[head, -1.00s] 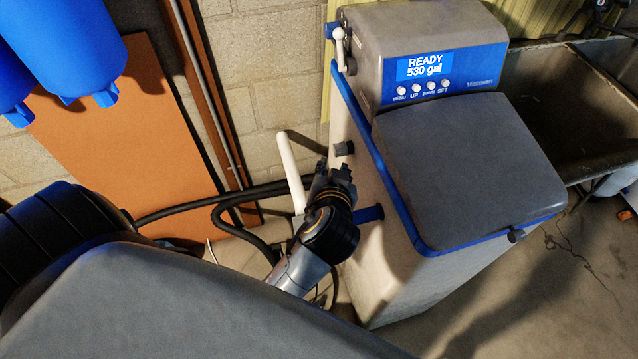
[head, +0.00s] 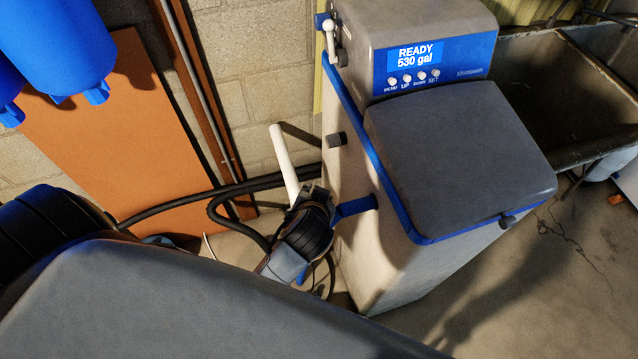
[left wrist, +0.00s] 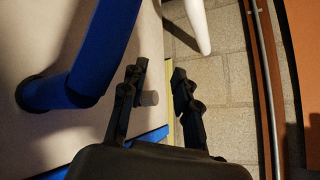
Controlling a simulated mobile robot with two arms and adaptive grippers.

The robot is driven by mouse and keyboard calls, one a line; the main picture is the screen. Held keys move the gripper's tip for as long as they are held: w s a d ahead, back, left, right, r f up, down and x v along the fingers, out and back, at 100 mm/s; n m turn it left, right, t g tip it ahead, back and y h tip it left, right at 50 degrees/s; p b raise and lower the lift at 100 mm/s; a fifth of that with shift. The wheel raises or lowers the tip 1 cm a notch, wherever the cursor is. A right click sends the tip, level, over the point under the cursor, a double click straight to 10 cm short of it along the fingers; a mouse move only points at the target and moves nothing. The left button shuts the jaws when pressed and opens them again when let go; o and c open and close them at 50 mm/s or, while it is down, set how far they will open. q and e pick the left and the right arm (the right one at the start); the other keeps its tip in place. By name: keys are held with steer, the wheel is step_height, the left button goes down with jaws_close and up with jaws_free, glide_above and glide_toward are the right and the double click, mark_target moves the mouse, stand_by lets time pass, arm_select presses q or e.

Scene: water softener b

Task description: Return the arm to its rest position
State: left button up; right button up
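My left arm (head: 305,235) reaches up from the lower middle of the head view, in the gap beside the water softener's left side. Its gripper (head: 318,195) is seen small and foreshortened there. In the left wrist view the left gripper's two black fingers (left wrist: 160,68) stand apart with nothing held between them. The water softener (head: 375,260) has a blue lever (head: 355,207) on its side, close to the gripper; the lever also shows large in the left wrist view (left wrist: 95,55). A small grey knob (left wrist: 149,98) appears beyond the fingers. My right gripper is out of view.
A white pipe (head: 284,160) and black hoses (head: 180,206) run close behind the arm. A block wall (head: 250,80), an orange panel (head: 100,130) and blue tanks (head: 55,45) stand at left. A sink (head: 545,85) is at right. Floor is clear in front of the softener.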

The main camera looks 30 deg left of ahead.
arm_select(q)
steer(key=s+d+f+m+g+h, duration=0.15)
steer(key=s+f, duration=0.35)
steer(key=f, duration=0.8)
steer(key=s+d+f+m+g+h, duration=0.15)
steer(key=s+f, duration=0.25)
steer(key=f, duration=0.9)
steer(key=s+a+f+g, duration=0.2)
steer(key=s+f, duration=0.6)
steer(key=s, duration=0.4)
steer(key=s+a+f+g, duration=0.2)
steer(key=s+a+f, duration=0.3)
steer(key=s, duration=0.8)
step_height(320, 180, down, 3)
steer(key=shift+a+r+g+h, duration=0.1)
steer(key=shift+a+g+h, duration=0.1)
steer(key=shift+g+h, duration=0.15)
